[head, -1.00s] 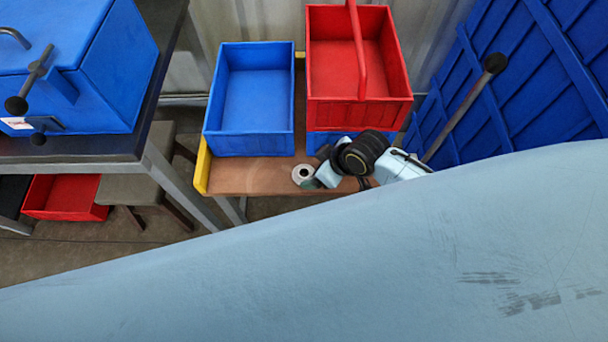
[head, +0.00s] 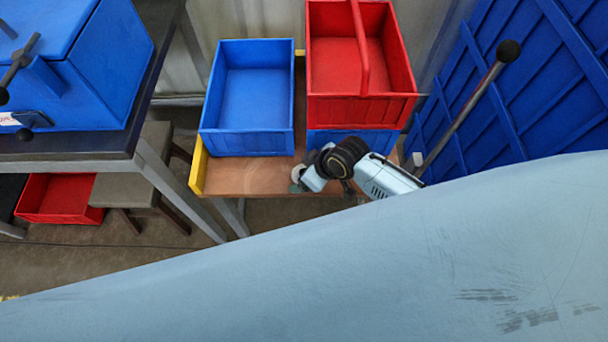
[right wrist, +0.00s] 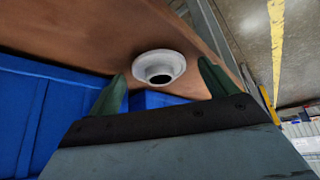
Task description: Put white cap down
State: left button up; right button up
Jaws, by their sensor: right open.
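The white cap (right wrist: 159,67) is a round, flanged piece with a dark hole. In the right wrist view it rests against the brown tabletop (right wrist: 95,40), between and just beyond my right gripper's two green fingers (right wrist: 163,78). The fingers stand apart on either side of it, and I see no clear contact. In the head view my right gripper (head: 301,181) is low over the brown table (head: 255,180), and only a small pale part of the cap (head: 297,172) shows beside it. My left gripper is not in view.
A blue bin (head: 250,142) and a red bin with a handle (head: 360,108) stand behind my right gripper. The table's left edge has a yellow strip (head: 198,168). Bare tabletop lies left of the gripper. A large pale blue surface covers the foreground.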

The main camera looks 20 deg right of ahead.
jog(key=shift+f, duration=0.1)
jog(key=shift+c, duration=0.5)
jog(key=c, duration=1)
jog(key=shift+c, duration=0.2)
